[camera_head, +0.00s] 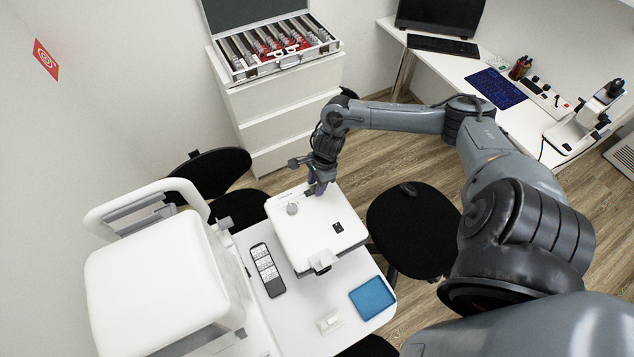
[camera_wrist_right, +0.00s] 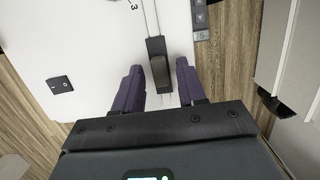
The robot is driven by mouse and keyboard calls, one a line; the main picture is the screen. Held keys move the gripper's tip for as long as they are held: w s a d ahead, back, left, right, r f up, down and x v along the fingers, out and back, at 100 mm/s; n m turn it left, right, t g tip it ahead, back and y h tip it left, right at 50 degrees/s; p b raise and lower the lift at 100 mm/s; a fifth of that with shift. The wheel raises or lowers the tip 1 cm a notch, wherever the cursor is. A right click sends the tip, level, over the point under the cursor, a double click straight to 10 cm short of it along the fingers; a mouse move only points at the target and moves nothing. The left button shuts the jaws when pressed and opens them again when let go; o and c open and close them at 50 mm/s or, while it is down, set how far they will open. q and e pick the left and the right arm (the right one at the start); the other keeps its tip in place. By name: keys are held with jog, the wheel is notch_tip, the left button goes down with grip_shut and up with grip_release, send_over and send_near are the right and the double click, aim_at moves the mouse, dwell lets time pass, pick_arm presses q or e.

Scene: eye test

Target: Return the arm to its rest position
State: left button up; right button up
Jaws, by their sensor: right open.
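My right arm (camera_head: 478,140) reaches from the right side over to the white boxy device (camera_head: 303,238) on the small white table. My right gripper (camera_head: 318,188) is at the far edge of the device's top. In the right wrist view its two dark purple fingers (camera_wrist_right: 158,67) are open, one on each side of a black slider knob (camera_wrist_right: 156,47) on the device's white top. Gaps show between the knob and both fingers. My left arm and gripper are not in view.
A blue tray (camera_head: 372,298) and a dark handheld panel (camera_head: 267,270) lie on the table. A black stool (camera_head: 413,230) stands to its right. An open lens case (camera_head: 276,50) sits on a white drawer cabinet (camera_head: 285,98) behind. A desk (camera_head: 520,118) with instruments is at right.

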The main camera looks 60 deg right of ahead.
jog(key=shift+c, duration=0.3)
grip_shut()
jog(key=shift+r, duration=0.15)
jog(key=shift+r+p, duration=0.9)
jog(key=shift+r, duration=0.45)
jog(key=shift+r+p, duration=1.3)
jog(key=shift+r, duration=0.9)
jog(key=shift+r+p, duration=0.3)
jog(key=shift+r, duration=0.25)
